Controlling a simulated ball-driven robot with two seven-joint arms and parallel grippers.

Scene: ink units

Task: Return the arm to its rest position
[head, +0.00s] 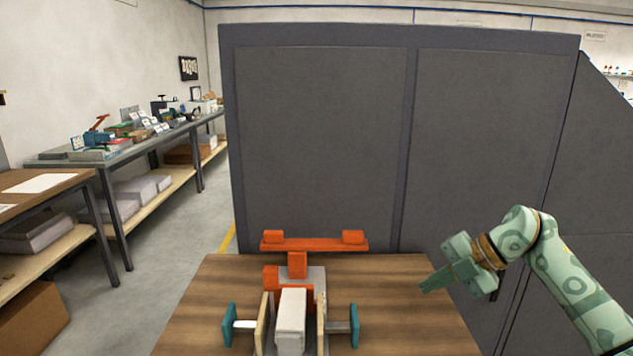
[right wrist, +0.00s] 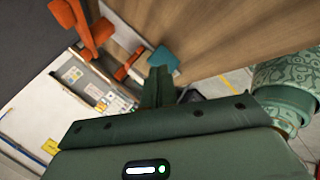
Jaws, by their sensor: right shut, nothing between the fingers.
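My right arm (head: 568,282) comes in from the right in the head view, patterned in pale green. My right gripper (head: 428,286) is shut and empty, held above the right side of the wooden table, to the right of the orange and grey device and apart from it. In the right wrist view the shut fingers (right wrist: 158,82) show in the middle, with no object between them. My left gripper is in neither view.
A device with an orange crossbar (head: 315,244), a white block (head: 291,318) and teal knobs stands on the wooden table (head: 410,325). A dark grey partition (head: 320,140) rises behind. Shelved benches (head: 85,163) line the left wall. Floor shows between.

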